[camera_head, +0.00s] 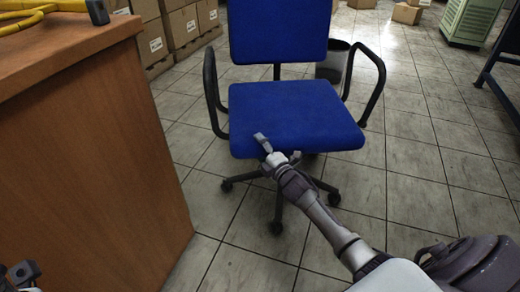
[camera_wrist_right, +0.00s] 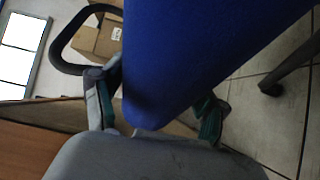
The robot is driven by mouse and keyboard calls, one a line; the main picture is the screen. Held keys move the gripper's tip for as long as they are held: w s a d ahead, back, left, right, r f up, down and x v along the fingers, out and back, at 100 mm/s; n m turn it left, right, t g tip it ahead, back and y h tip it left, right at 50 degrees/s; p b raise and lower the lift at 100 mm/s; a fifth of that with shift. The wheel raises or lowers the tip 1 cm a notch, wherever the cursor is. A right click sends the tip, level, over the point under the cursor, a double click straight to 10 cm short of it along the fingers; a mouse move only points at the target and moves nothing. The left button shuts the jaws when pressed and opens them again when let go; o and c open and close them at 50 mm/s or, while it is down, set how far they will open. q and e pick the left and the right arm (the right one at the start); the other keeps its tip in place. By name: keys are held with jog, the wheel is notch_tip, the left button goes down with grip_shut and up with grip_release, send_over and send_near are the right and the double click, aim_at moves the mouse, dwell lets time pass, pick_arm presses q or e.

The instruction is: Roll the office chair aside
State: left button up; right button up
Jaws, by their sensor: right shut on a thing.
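The blue office chair (camera_head: 290,115) stands upright on the tiled floor, facing me, with black looped armrests and a dark wheeled base. My right gripper (camera_head: 264,145) reaches the front edge of its seat, left of the middle. In the right wrist view, the fingers of this gripper (camera_wrist_right: 160,98) lie on either side of the blue seat (camera_wrist_right: 185,50), shut on its edge. A small dark part at the lower left corner of the head view looks like my left gripper (camera_head: 22,273); its fingers cannot be made out.
A wooden desk (camera_head: 95,170) stands close at the left, with yellow tubing (camera_head: 35,15) on top. Cardboard boxes (camera_head: 180,25) are stacked behind. A dark bin (camera_head: 333,62) stands behind the chair. Open tiled floor (camera_head: 430,150) lies to the right, before a dark-framed table (camera_head: 505,65).

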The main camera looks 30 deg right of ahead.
jog(key=shift+w+a+f, duration=0.1)
jog(key=shift+w+a, duration=0.15)
jog(key=shift+a, duration=0.6)
jog(key=o, duration=1.9)
jog(key=shift+a, duration=0.15)
jog(key=shift+c, duration=0.2)
jog(key=shift+d, duration=0.2)
jog(key=shift+d, duration=0.1)
jog(key=shift+s, duration=0.4)
jog(key=s, duration=1.1)
jog(key=shift+d, duration=0.2)
